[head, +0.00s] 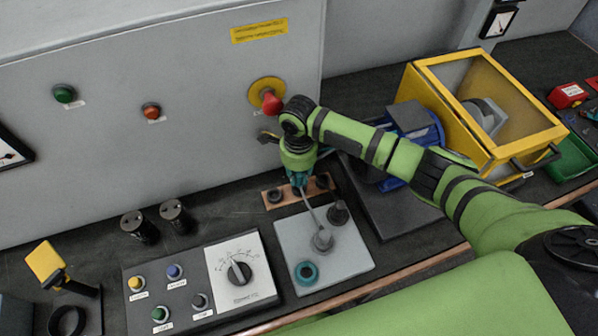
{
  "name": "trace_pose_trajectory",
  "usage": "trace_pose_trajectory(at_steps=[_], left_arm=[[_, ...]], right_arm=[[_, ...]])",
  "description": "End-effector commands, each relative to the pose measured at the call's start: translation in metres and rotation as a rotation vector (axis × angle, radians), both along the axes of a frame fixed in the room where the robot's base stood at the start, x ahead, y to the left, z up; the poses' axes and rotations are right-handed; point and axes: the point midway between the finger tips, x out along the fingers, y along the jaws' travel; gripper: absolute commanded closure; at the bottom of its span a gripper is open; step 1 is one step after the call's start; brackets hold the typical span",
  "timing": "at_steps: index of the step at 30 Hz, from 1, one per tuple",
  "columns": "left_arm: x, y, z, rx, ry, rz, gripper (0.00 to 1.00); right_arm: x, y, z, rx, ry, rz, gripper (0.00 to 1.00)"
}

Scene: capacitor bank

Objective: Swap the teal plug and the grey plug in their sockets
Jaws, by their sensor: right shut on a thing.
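My right gripper (299,176) points down over a wooden strip (264,198) with dark round holders. It is shut on a teal piece, apparently the teal plug (296,181), at the middle of the strip. The fingers hide much of it, and I cannot tell whether it touches the strip. On the pale plate in front (345,262), the grey plug (322,239) stands upright near the middle. A teal ring-shaped socket (305,272) with a dark centre lies nearer the front. A dark round piece (338,213) is at the plate's back right. My left gripper is out of view.
A control box with buttons and a dial (240,272) stands left of the plate. Two dark cylinders (140,226) are behind it. A red knob (271,103) juts from the cabinet near my right wrist. A yellow-framed case (480,105) stands at right.

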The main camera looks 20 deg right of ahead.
Motion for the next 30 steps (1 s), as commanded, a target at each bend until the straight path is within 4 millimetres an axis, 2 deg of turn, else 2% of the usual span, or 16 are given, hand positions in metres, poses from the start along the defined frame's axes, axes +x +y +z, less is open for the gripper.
trace_pose_trajectory(at_steps=[30], left_arm=[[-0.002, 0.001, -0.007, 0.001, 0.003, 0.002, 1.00]], right_arm=[[0.000, 0.000, -0.019, 0.000, 0.000, 0.000, 1.00]])
